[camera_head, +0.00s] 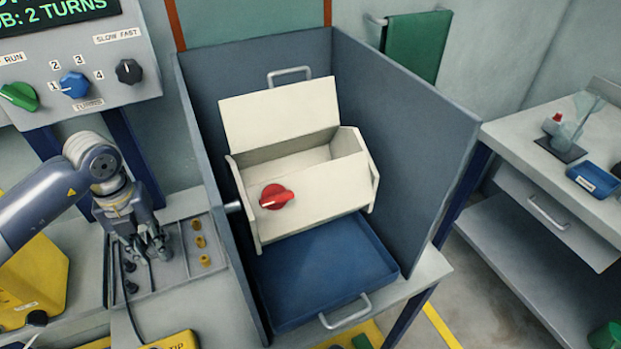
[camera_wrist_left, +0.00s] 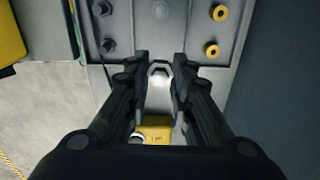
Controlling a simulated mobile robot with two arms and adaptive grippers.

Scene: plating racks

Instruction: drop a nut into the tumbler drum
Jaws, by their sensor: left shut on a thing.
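The tumbler drum (camera_head: 318,190) is a cream box with a red knob (camera_head: 276,197) on its front. Its lid (camera_head: 279,112) is tipped up and its inside shows through the open top. My left gripper (camera_head: 158,255) is over the parts tray (camera_head: 181,268), left of the drum and outside its housing. In the left wrist view, my left gripper (camera_wrist_left: 160,72) is shut on a grey hexagonal nut (camera_wrist_left: 159,69) between the fingertips. In the head view the fingers hide that nut. My right gripper is not in view.
A blue-grey housing (camera_head: 212,150) walls the drum at the left, back and right; its left wall stands between gripper and drum. A blue catch tray (camera_head: 325,270) lies below. Yellow rings (camera_head: 200,242) and dark bolts (camera_wrist_left: 108,45) sit in the parts tray. A control panel (camera_head: 75,65) stands behind.

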